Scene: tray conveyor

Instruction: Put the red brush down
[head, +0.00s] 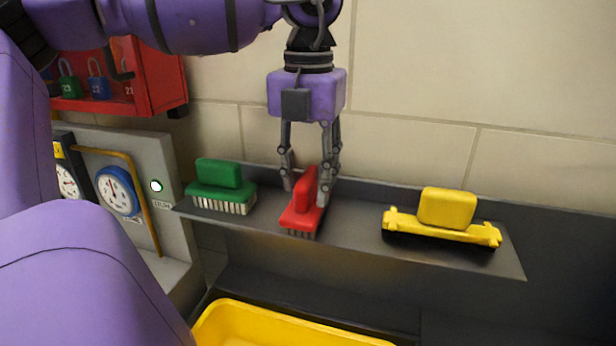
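The red brush (301,212) sits on the dark grey shelf (352,233), bristles down, with its long side running roughly front to back. Its upright red handle is between the two fingers of my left gripper (306,190), which points straight down from above. One finger is on each side of the handle, close to it. Whether the fingers press on it or stand slightly apart is too small to tell. The bristles appear to meet the shelf. My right gripper is out of view.
A green brush (219,189) stands to the left on the shelf and a yellow brush (447,209) to the right. A yellow bin (262,325) is below. A red lock cabinet (158,82) and a grey gauge panel (150,150) are at left. Shelf between red and yellow brushes is clear.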

